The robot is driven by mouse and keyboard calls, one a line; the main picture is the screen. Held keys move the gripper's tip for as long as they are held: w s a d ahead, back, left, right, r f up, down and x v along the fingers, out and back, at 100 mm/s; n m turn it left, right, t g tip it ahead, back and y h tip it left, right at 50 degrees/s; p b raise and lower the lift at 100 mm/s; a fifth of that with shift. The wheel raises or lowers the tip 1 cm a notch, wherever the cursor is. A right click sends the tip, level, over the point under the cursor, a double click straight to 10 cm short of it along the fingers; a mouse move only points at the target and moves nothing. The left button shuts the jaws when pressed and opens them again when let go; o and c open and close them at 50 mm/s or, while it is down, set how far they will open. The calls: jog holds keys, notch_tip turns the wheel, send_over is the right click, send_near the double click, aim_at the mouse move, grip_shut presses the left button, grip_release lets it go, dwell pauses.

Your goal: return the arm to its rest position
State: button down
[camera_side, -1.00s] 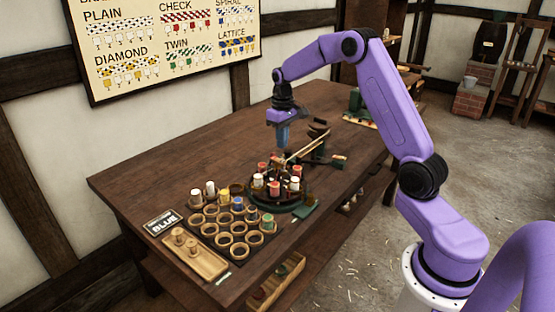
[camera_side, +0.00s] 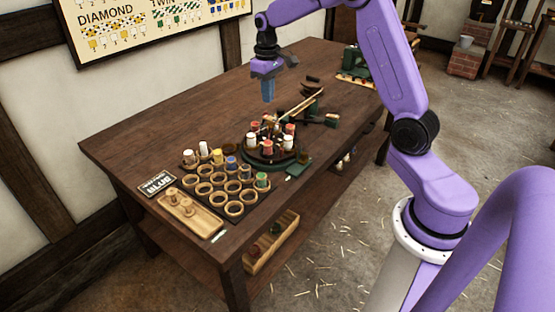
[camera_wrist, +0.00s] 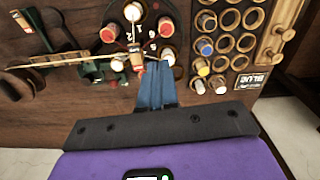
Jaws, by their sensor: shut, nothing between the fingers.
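My gripper (camera_side: 268,92) hangs fingers down above the table (camera_side: 140,140), higher than the round dark bobbin stand and behind it in the side view. Its blue fingers are shut with nothing between them; they also show in the wrist view (camera_wrist: 155,88). My arm reaches over the table from the right. The stand (camera_side: 247,155) carries several red and white bobbins, including a red bobbin (camera_side: 267,147) and a white bobbin (camera_wrist: 133,12). The gripper is clear of them in the side view.
A green device with a wooden bar (camera_side: 300,107) stands behind the stand. The table's left part is bare.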

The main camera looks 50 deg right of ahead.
jog(key=s+a+r+n, duration=0.3)
jog(key=s+a+n, duration=0.2)
jog(key=s+a, duration=1.1)
jog(key=s+a+f+n, duration=0.1)
jog(key=s+n, duration=0.5)
jog(key=s, duration=1.3)
jog(key=shift+s+a+f+n, duration=0.3)
jog(key=shift+s+f, duration=0.05)
jog(key=shift+s, duration=0.05)
